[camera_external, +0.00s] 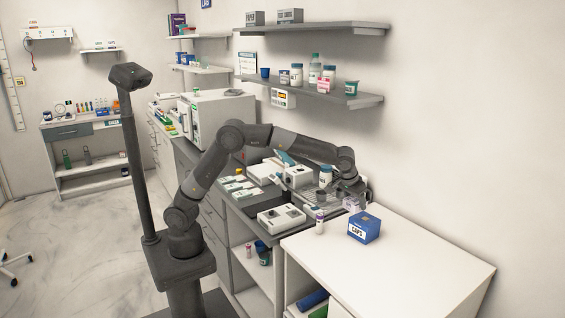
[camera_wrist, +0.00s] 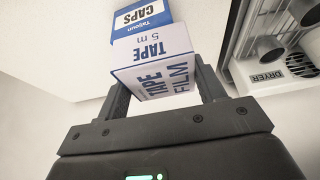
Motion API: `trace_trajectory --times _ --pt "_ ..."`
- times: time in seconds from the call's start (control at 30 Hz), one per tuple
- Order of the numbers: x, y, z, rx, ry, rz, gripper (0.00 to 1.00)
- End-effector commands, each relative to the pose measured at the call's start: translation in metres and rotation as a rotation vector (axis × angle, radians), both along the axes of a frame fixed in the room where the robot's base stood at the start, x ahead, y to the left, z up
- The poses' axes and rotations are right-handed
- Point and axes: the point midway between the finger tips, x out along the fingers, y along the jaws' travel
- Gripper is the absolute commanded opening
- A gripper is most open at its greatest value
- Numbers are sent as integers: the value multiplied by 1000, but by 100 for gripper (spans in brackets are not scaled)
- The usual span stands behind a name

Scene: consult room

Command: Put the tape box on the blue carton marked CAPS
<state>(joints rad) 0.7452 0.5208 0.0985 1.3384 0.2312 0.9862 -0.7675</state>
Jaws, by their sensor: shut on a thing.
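The tape box (camera_wrist: 152,48), white with blue print reading TAPE 5 m and TAPE FILM, is between the two fingers of my gripper (camera_wrist: 163,84) in the wrist view. My gripper is shut on it. In the external view, my gripper (camera_external: 352,190) is at the back edge of the white counter, with the pale tape box (camera_external: 351,204) just below it. The blue carton marked CAPS (camera_external: 364,229) stands on the white counter, nearer the camera than the gripper. In the wrist view the carton (camera_wrist: 138,18) shows just beyond the tape box, partly hidden by it; I cannot tell whether they touch.
The counter's front and right are clear. A dryer (camera_wrist: 268,76) is at the right of the wrist view. A wall shelf (camera_external: 325,93) with bottles hangs above.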

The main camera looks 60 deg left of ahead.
Motion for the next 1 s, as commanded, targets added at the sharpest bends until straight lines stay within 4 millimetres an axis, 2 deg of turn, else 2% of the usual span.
trace_trajectory --times 0.1,0.2,0.33,0.53,0.93,0.97,1.0 --pt "15 7 -10 -1 0 1 40" --pt "20 10 -13 -2 -1 0 40" --pt "21 11 -22 -1 1 -1 40" --pt "21 11 -51 1 1 -2 40" --pt "21 10 -57 -1 -1 -2 40" --pt "21 10 -57 -1 -1 -2 66" --pt "21 10 -57 -1 -1 -2 69"
